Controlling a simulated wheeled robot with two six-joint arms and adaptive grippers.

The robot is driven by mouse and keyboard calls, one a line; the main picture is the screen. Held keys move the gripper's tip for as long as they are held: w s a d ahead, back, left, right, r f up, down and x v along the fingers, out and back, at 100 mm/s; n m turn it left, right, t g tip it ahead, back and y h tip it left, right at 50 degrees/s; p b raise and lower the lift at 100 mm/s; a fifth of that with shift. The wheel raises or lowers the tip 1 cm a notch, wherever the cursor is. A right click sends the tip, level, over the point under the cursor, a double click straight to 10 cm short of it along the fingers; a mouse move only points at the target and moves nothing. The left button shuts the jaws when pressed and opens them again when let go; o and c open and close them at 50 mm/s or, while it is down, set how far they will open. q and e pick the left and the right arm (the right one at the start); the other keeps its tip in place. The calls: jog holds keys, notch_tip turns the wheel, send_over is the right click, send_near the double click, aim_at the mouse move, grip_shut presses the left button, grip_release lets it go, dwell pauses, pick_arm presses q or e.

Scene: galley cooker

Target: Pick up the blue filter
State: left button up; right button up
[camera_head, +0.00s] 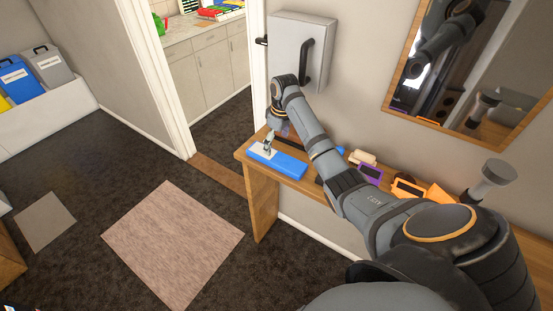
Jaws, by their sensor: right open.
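A flat blue block with a pale patch on top, which looks like the blue filter (289,166), lies at the left end of the wooden shelf (258,187). My right gripper (267,149) points down right over its left part, at the pale patch. Its jaws are open and small in the picture. I cannot tell whether the fingertips touch the filter. My right forearm crosses the shelf and hides part of it. My left gripper is not in view.
Purple (370,173) and orange (408,188) items lie further right on the shelf. A grey wall box (300,45) with a dark handle hangs above the shelf. A framed mirror (509,92) is on the wall. The floor with a beige rug (172,243) is clear.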

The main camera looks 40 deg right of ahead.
aim_at(276, 157)
jog(key=shift+w+f, duration=0.1)
jog(key=shift+f, duration=0.6)
jog(key=shift+d+f, duration=0.1)
jog(key=shift+f, duration=0.25)
jog(key=shift+d+f, duration=0.15)
jog(key=shift+f, duration=0.15)
jog(key=f+p, duration=0.1)
jog(key=f, duration=0.3)
jog(key=shift+w+p, duration=0.2)
jog(key=shift+p, duration=0.15)
jog(key=shift+w+f, duration=0.1)
jog(key=shift+f, duration=0.3)
jog(key=shift+c, duration=0.5)
jog(key=c, duration=1.2)
